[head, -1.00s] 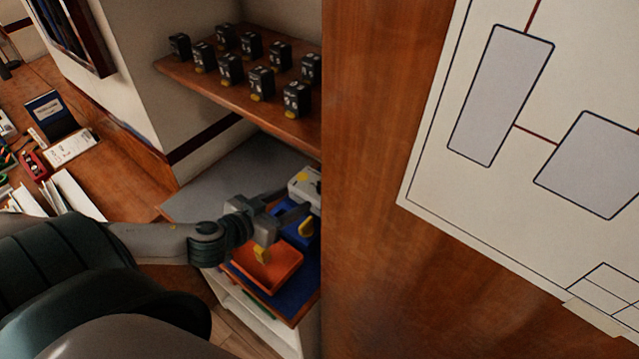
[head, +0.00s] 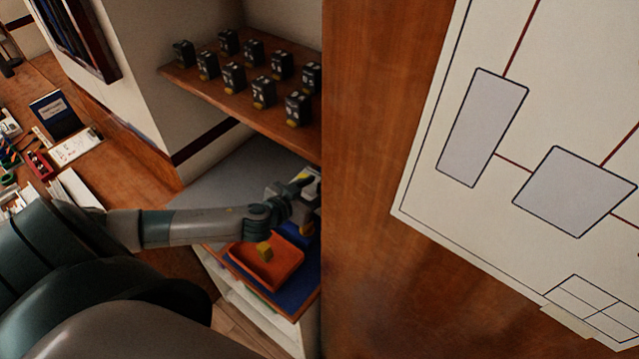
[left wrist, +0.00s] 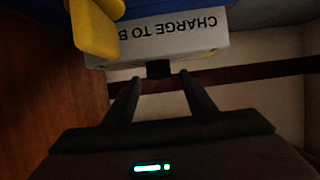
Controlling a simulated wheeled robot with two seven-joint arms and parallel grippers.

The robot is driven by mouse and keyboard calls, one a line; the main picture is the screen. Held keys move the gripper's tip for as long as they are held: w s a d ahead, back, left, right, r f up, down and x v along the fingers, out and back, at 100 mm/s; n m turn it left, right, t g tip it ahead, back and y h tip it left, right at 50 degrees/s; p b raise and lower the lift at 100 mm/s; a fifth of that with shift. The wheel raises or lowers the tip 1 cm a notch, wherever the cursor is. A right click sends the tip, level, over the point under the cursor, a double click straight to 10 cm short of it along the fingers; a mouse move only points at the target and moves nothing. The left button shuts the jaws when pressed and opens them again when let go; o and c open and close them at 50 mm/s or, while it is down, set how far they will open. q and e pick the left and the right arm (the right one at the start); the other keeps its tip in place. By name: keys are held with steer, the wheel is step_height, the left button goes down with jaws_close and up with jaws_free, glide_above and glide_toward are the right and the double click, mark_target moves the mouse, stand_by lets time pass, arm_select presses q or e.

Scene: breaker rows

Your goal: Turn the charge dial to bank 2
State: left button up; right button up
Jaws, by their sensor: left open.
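A pale box (head: 312,178) stands at the right end of the grey counter, mostly hidden by my left gripper (head: 300,188) and the wooden panel. In the left wrist view the box (left wrist: 175,42) shows upside-down lettering reading "CHARGE TO B", the rest cut off. A small dark knob (left wrist: 158,68), perhaps the dial, sticks out at the box's edge. My left gripper (left wrist: 158,78) is open, its fingertips on either side of the knob with gaps visible. A yellow part (left wrist: 95,30) shows beside the box. The knob's setting cannot be read. My right gripper is not in view.
An orange tray (head: 250,278) with a yellow block (head: 264,252) sits below my left forearm on a blue surface (head: 299,294). A shelf (head: 225,105) of several dark breakers hangs above. A wooden panel (head: 360,250) closes off the right side.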

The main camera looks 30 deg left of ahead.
arm_select(q)
steer(key=shift+w+f, duration=0.2)
steer(key=shift+w, duration=0.3)
steer(key=shift+c, duration=0.3)
steer(key=c, duration=1)
